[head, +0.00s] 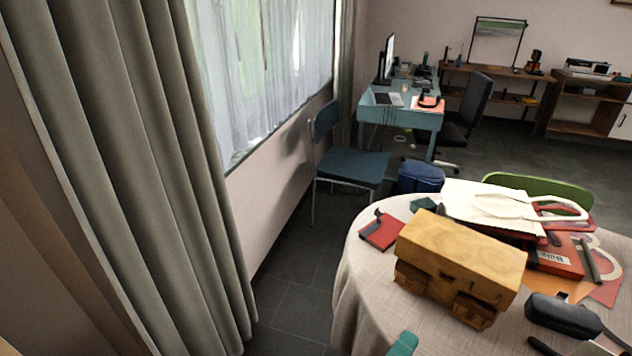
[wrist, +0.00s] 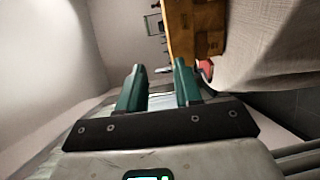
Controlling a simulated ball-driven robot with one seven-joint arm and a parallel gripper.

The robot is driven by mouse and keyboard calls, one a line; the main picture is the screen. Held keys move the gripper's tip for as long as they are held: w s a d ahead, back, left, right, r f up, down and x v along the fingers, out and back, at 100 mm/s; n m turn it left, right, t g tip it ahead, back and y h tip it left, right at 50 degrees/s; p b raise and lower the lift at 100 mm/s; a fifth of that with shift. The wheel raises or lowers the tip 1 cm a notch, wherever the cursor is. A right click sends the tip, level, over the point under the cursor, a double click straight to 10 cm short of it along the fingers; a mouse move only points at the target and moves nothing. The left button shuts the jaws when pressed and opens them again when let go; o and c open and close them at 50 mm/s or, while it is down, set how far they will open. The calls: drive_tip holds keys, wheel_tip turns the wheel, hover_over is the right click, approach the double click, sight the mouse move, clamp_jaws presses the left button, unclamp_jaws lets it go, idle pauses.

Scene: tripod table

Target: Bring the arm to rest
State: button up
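My gripper (wrist: 160,78) shows in the wrist view with its two green fingers wide apart and nothing between them. Beyond the fingertips is a yellow-brown wooden block-like object (wrist: 190,30), with a gap I cannot measure. In the head view this wooden object (head: 460,255) stands on the round table (head: 350,290) near its left front edge. A teal tip at the bottom edge of the head view matches the colour of my fingers; the rest of the arm is out of that view.
Curtains (head: 130,150) hang at the left. Grey floor is free between curtain and table.

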drive_tip(key=s+d+f+m+g+y+b, duration=0.25)
drive_tip(key=s+d+f+m+g, duration=0.45)
drive_tip(key=d+f, duration=0.6)
drive_tip(key=s+f+m+g+y+b, duration=0.1)
drive_tip(key=s+f+m+g+y, duration=0.2)
drive_tip(key=s, duration=1.2)
wheel_tip(320, 180, down, 4)
drive_tip(key=g+y, duration=0.1)
drive_tip(key=y, duration=0.5)
drive_tip(key=shift+d+r+g, duration=0.15)
drive_tip(key=shift+d+g, duration=0.25)
drive_tip(key=shift+w, duration=0.15)
